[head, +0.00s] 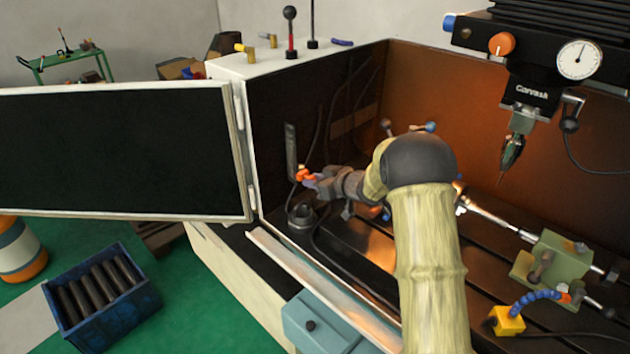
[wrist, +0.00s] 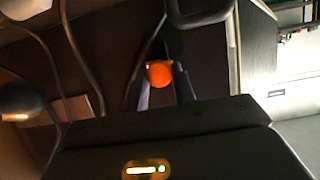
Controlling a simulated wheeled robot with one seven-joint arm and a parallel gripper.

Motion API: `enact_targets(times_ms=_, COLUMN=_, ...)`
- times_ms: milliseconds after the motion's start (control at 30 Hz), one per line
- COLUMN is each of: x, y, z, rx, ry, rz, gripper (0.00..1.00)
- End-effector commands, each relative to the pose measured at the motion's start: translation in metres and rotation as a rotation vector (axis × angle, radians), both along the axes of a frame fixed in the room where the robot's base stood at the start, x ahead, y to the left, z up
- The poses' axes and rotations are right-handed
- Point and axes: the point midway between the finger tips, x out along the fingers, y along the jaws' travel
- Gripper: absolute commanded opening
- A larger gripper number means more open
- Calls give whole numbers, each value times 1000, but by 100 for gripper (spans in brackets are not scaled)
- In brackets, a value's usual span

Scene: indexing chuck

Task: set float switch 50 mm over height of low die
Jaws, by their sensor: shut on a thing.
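An orange part (head: 304,175), which looks like the float switch, sits low beside a dark upright plate (head: 291,150) on the enclosure's left inner wall. My gripper (head: 313,179) reaches it from the right and is shut on it. In the wrist view the orange part (wrist: 159,73) is a rounded knob between the two fingers (wrist: 160,88). A dark round base (head: 301,215) stands below the plate. I cannot tell which thing is the low die. Any height marks on the plate are too small to read. My arm hides the middle of the machine bed.
Loose dark cables (head: 322,140) hang on the wall near my gripper. A spindle head with a dial (head: 580,59) hangs at the upper right. A green vise block (head: 550,262) and a yellow block with a blue hose (head: 508,320) stand on the bed. The enclosure door (head: 120,150) stands open.

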Motion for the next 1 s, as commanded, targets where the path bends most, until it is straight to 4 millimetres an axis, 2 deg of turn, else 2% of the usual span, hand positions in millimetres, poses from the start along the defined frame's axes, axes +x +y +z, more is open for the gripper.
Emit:
enact_targets(times_ms=433, x=0, y=1, z=21, rx=1, ry=0, rz=1, gripper=0)
enact_targets(times_ms=800, x=0, y=1, z=20, rx=0, ry=0, rz=1, gripper=0)
enact_targets(times_ms=833, x=0, y=1, z=20, rx=0, ry=0, rz=1, gripper=30)
enact_targets(times_ms=900, x=0, y=1, z=20, rx=0, ry=0, rz=1, gripper=44)
enact_targets(times_ms=933, x=0, y=1, z=20, rx=0, ry=0, rz=1, gripper=48)
enact_targets(times_ms=1000, x=0, y=1, z=20, rx=0, ry=0, rz=1, gripper=48)
